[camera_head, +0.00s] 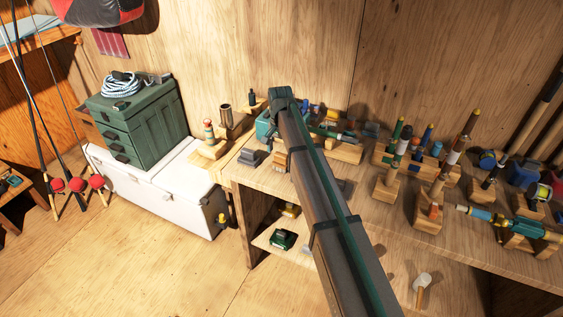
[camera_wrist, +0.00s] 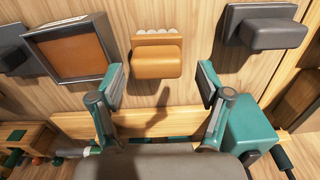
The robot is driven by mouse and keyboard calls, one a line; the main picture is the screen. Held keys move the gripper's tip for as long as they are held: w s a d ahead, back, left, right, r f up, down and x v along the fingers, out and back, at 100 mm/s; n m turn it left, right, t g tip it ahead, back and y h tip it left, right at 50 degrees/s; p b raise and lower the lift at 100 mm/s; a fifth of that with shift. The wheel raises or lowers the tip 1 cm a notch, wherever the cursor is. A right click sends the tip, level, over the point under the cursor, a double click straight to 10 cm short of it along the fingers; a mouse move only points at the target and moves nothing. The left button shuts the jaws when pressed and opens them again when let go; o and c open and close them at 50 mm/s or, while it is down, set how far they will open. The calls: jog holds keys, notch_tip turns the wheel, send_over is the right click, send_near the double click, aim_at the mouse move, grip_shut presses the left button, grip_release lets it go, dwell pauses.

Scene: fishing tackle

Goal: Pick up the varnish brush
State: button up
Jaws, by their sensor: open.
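In the wrist view, an orange-brown block with a raised grip and a row of pale tufts along its far edge (camera_wrist: 157,58) lies on the wooden surface. It looks like the varnish brush, but I cannot be sure. My gripper (camera_wrist: 160,84) is open and empty, its two fingers apart, one to each side of the block's near end in the picture. I cannot tell the height of the fingers above the surface. In the head view my arm hides the gripper and much of the bench behind it.
In the wrist view, a dark-framed box with an orange face (camera_wrist: 78,50) sits left, a grey block (camera_wrist: 268,30) right, and a teal box (camera_wrist: 250,127) lower right. In the head view, wooden stands with tackle crowd the bench (camera_head: 375,212). A white chest (camera_head: 165,195) stands left.

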aim_at(281, 154)
jog(key=shift+s+d+f+p, duration=0.1)
jog(key=shift+f+p, duration=0.35)
jog(key=shift+f, duration=0.1)
jog(key=shift+f+p, duration=0.7)
jog(key=shift+f, duration=1.25)
jog(key=shift+c, duration=0.3)
jog(key=c, duration=0.9)
jog(key=shift+r, duration=0.15)
jog(key=shift+r+b, duration=0.4)
jog(key=shift+b, duration=0.15)
jog(key=s+r+b, duration=0.1)
jog(key=s+r, duration=0.3)
jog(key=s+d+r+b, duration=0.1)
jog(key=s+r+b, duration=0.1)
jog(key=s+r, duration=0.2)
jog(key=s+d+r+b, duration=0.1)
jog(key=s+r+b, duration=0.1)
jog(key=s+r, duration=0.2)
jog(key=shift+s+d, duration=0.15)
jog(key=shift+s, duration=0.8)
